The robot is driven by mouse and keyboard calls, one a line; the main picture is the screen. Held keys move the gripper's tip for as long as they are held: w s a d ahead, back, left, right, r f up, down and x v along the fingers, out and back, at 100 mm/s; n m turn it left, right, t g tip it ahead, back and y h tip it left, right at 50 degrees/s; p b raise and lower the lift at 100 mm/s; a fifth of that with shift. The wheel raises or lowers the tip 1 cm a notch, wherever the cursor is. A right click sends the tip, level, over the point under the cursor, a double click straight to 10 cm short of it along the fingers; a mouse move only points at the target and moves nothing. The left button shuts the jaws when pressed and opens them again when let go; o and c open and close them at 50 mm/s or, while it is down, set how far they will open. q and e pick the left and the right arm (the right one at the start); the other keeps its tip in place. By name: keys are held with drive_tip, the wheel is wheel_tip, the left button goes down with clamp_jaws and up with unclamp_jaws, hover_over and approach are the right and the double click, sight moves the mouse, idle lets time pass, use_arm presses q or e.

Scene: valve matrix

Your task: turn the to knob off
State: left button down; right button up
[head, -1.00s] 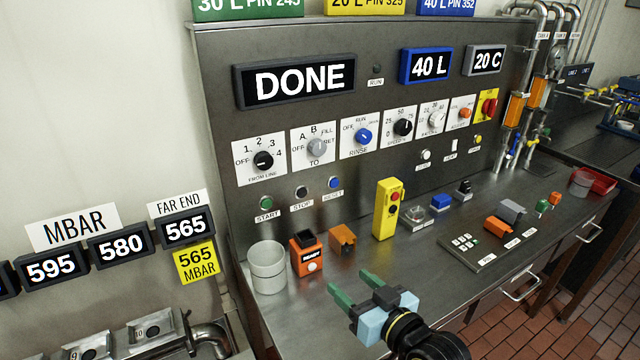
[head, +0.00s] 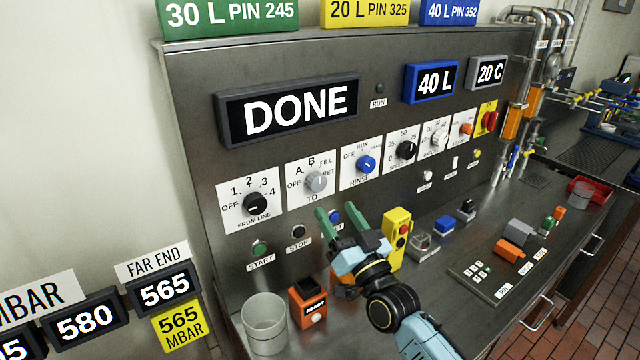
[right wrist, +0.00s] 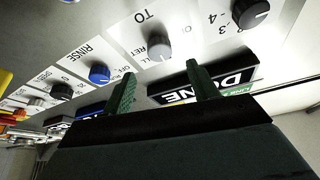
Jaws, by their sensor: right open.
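The TO knob (head: 316,182) is a grey round knob on a white plate marked OFF, A, B, FILL and RET. I cannot tell which mark it points at. My right gripper (head: 342,214) is open and empty, with its green fingers up, in front of the panel, below and slightly right of the TO knob. In the right wrist view the TO knob (right wrist: 157,46) shows beyond the gap between the fingertips (right wrist: 161,70), apart from them. My left gripper is not in view.
The FROM LINE knob (head: 255,204) is left of the TO plate and the blue RINSE knob (head: 365,164) right of it. START (head: 260,249) and STOP (head: 298,231) buttons sit below. A grey cup (head: 264,325), orange box (head: 307,303) and yellow pendant (head: 397,235) stand on the bench.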

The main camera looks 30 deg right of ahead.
sight(320, 186)
drive_tip(key=x, duration=0.7)
drive_tip(key=shift+w+p, duration=0.1)
drive_tip(key=shift+p, duration=0.25)
drive_tip(key=shift+w+r, duration=0.1)
drive_tip(key=shift+w, duration=0.25)
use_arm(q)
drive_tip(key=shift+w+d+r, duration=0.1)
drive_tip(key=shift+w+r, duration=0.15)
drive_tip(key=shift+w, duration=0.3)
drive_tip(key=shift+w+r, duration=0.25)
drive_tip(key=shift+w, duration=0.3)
use_arm(e)
drive_tip(key=c, duration=1)
